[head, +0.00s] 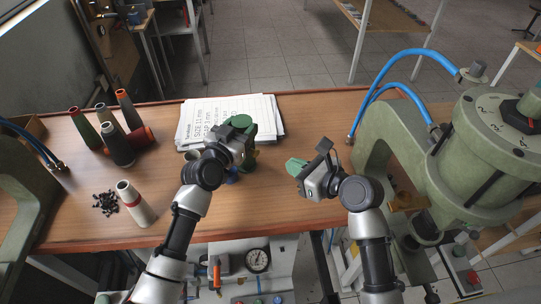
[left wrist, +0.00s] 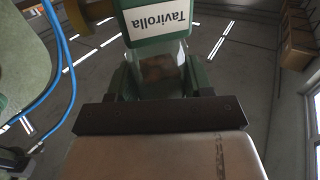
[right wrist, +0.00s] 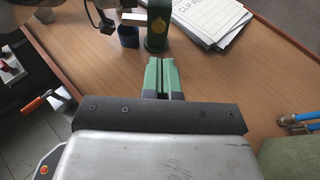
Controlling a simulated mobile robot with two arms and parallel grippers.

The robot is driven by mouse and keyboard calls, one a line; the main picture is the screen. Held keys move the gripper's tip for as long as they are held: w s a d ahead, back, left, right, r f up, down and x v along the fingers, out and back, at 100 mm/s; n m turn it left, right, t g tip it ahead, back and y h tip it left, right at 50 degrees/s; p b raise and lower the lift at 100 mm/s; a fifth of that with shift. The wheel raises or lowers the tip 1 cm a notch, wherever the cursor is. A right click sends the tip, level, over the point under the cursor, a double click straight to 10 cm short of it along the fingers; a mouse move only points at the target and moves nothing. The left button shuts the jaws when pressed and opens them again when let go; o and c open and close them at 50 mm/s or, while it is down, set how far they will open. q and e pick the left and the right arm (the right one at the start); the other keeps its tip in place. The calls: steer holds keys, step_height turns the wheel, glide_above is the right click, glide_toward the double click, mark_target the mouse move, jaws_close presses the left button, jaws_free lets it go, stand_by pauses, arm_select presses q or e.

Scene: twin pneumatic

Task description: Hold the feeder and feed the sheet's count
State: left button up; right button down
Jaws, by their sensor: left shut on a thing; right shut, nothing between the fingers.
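The feeder is a dark green cylinder with a clear window and a label reading "Tavirolla" (left wrist: 165,28). My left gripper (head: 243,140) is shut on it, and the green fingers flank its window in the left wrist view. In the right wrist view the feeder (right wrist: 158,28) looks upright on or just above the table. The printed sheet (head: 208,110) lies on a paper stack behind it, with a line reading "Size 11 mm". My right gripper (head: 293,166) is shut and empty, right of the feeder.
A small blue cup (right wrist: 128,37) stands beside the feeder. Several thread cones (head: 117,145), a white cone (head: 135,203) and a pile of small black pieces (head: 106,202) are at the left. A large green press (head: 470,150) with blue hoses stands at the right. The table's right middle is clear.

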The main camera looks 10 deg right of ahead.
mark_target(257, 151)
steer(key=x, duration=1)
steer(key=shift+f, duration=0.1)
steer(key=shift+w+a, duration=0.75)
arm_select(q)
steer(key=shift+d, duration=0.1)
arm_select(e)
steer(key=shift+d, duration=0.1)
steer(key=v, duration=1)
